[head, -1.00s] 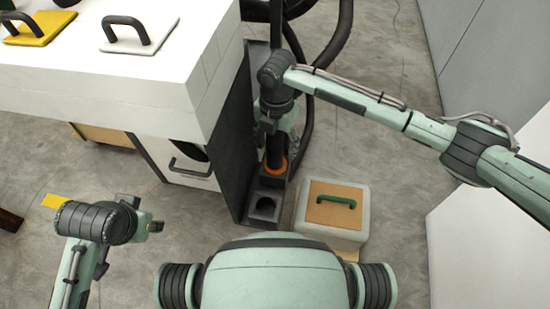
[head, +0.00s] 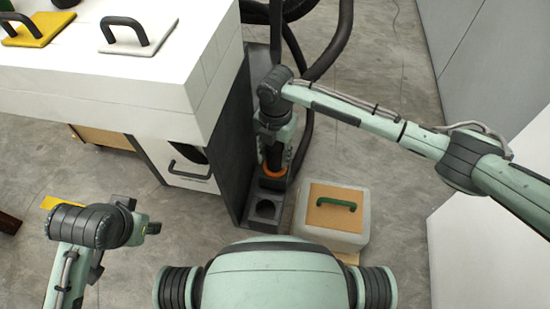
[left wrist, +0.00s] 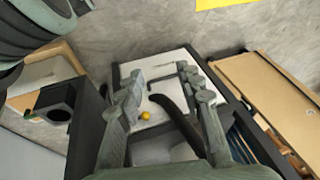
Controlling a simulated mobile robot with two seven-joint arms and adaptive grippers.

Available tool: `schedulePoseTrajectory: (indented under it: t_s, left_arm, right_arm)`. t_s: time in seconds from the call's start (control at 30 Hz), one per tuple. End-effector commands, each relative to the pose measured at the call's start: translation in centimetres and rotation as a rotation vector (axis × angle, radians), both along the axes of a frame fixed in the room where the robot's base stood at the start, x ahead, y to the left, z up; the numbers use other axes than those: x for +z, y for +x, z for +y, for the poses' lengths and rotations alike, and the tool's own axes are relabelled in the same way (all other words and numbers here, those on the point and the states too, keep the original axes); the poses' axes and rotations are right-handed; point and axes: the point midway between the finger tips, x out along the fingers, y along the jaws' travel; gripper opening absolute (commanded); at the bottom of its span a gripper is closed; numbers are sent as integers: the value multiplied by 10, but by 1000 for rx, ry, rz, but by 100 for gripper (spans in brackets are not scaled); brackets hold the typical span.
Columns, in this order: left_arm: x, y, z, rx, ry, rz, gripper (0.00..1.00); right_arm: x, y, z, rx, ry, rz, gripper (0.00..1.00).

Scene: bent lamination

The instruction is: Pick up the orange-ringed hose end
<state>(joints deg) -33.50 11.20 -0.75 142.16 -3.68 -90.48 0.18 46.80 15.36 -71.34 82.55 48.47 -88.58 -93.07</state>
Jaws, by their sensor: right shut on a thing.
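The hose end is a black cylinder (head: 274,155) with an orange ring (head: 273,171) at its lower end. It points down, upright or nearly so, over a dark bracket (head: 266,187) beside the white bench. My right gripper (head: 275,142) is around the black cylinder, above the ring, and shut on it; its fingers are partly hidden under the wrist. I cannot tell whether the ring rests in the bracket. My left gripper (left wrist: 165,95) is open in the left wrist view, its fingers apart above a white drawer front; it is far from the hose end.
A dark block with a round hole (head: 265,209) lies just below the ring in the picture. A pale box with a green handle (head: 336,203) stands to its right. The black hose (head: 325,62) loops behind my right arm. The white bench (head: 150,85) fills the upper left.

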Motion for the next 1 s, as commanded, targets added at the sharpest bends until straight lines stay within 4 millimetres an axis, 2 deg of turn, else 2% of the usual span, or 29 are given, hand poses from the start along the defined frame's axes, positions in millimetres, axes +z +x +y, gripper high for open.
schedulePoseTrajectory:
  t_s: [0.17,0.27,0.4,0.7,0.83,1.0]
  left_arm:
    - [1,0,0,-1,-1,0,36]
    - [0,0,0,0,-1,5,36]
    - [-18,5,1,2,-6,22,36]
    - [-38,13,1,-3,-17,29,36]
    - [-44,14,0,-3,-19,31,36]
    - [-48,15,0,-3,-21,33,36]
  right_arm:
    - [10,1,0,0,2,-2,11]
    - [27,1,0,1,3,-3,11]
    - [63,1,0,2,2,-4,11]
    - [141,1,1,1,2,-4,11]
    - [164,1,1,1,2,-3,11]
    - [178,0,0,0,1,0,11]
